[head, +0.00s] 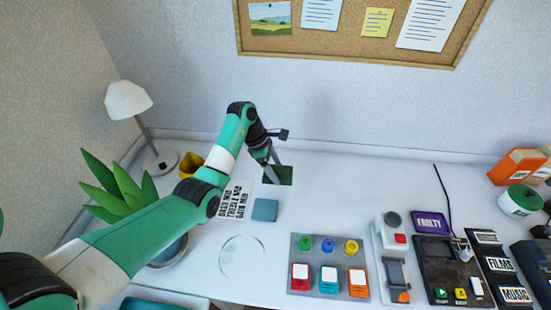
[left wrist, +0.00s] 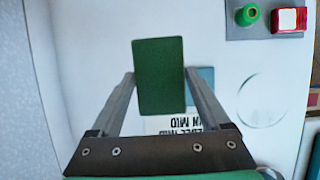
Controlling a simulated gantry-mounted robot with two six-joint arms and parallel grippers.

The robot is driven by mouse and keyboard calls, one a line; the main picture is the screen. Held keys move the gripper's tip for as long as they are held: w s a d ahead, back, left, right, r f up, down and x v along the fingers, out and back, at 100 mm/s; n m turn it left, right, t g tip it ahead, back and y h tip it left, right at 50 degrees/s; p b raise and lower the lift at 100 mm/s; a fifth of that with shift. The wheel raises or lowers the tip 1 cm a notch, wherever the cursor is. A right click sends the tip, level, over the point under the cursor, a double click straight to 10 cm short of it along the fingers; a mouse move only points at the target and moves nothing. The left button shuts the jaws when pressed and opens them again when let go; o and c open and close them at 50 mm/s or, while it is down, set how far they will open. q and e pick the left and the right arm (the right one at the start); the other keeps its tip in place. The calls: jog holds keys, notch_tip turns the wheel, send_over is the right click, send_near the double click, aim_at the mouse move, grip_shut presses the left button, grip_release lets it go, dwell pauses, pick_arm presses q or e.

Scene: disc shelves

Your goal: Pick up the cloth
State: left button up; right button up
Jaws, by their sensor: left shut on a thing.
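A flat dark green rectangular piece (head: 284,176) shows at my left gripper (head: 272,168) near the back of the white table. In the left wrist view this green piece (left wrist: 158,75) is between the two fingers of my left gripper (left wrist: 158,80), which are shut on it. I cannot tell whether it touches the table. A small blue-grey square (head: 265,210) lies flat on the table in front of the gripper; it shows partly behind a finger in the left wrist view (left wrist: 206,76). I cannot tell from its look which of the two is the cloth. My right gripper is not in view.
A printed card (head: 235,201) lies left of the blue-grey square. A clear round disc (head: 242,257) lies in front. A grey panel with coloured buttons (head: 329,267) is at right. A lamp (head: 128,100), a yellow cup (head: 190,164) and a plant (head: 115,187) stand at left.

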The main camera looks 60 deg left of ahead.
pick_arm(q)
jog(key=s+d+r+p, duration=0.3)
jog(key=d+p, duration=0.3)
jog(key=d, duration=0.1)
jog(key=shift+s+d+r, duration=0.25)
jog(key=shift+s+d, duration=0.05)
jog(key=shift+d, duration=0.05)
